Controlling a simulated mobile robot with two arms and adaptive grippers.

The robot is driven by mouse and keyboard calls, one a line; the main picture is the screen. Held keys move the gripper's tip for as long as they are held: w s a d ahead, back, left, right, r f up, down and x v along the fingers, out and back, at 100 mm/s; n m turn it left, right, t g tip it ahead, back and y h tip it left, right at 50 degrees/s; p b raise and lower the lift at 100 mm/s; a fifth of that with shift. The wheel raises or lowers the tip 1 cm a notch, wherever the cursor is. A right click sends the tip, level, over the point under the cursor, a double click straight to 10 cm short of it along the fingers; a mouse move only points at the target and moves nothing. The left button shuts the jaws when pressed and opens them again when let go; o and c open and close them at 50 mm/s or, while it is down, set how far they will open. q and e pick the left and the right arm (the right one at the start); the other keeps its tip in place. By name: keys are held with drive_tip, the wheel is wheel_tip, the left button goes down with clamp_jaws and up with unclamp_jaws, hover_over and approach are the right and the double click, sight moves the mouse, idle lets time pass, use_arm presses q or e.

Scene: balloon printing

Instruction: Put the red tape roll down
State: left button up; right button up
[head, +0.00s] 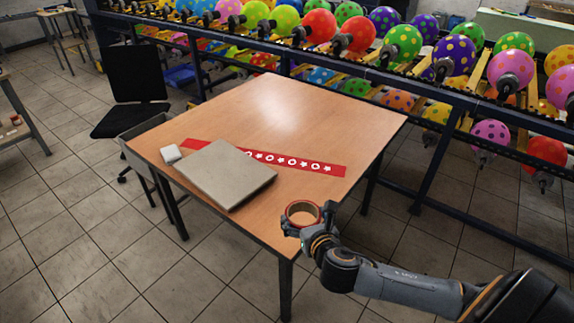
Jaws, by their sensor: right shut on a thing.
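The red tape roll (303,212) is a ring with a tan inner side. It shows at the front right corner of the wooden table (275,125), in front of the table top in the picture. My right gripper (304,219) is shut on the tape roll, with its arm coming in from the lower right. I cannot tell whether the roll touches the table or hangs just above it. My left gripper is not in the picture.
A grey closed laptop-like slab (225,174) lies on a red strip with white marks (320,167). A small white box (171,153) sits at the left. The table's back and right areas are clear. A black chair (135,80) stands left; balloon racks (400,75) run behind.

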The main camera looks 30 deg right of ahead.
drive_tip(key=w+d+f, duration=0.1)
drive_tip(key=w, duration=0.1)
drive_tip(key=w+d+f, duration=0.1)
drive_tip(key=w+d, duration=0.1)
drive_tip(key=w, duration=0.1)
drive_tip(key=w+d+f, duration=0.1)
drive_tip(key=w+f, duration=0.1)
drive_tip(key=shift+w+d, duration=0.25)
drive_tip(key=shift+d, duration=0.1)
hover_over(301, 218)
drive_tip(key=f, duration=0.4)
drive_tip(key=shift+s+a+f+b, duration=0.2)
drive_tip(key=shift+s+f+b, duration=0.05)
drive_tip(key=shift+s+b, duration=0.1)
drive_tip(key=shift+w+d+f, duration=0.15)
drive_tip(key=shift+w+f, duration=0.15)
drive_tip(key=shift+f, duration=0.25)
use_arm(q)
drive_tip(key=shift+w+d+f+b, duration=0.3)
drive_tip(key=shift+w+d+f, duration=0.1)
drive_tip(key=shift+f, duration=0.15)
use_arm(e)
drive_tip(key=shift+f, duration=1.45)
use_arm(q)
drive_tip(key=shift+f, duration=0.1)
use_arm(e)
drive_tip(key=shift+f, duration=0.1)
drive_tip(key=o, duration=1)
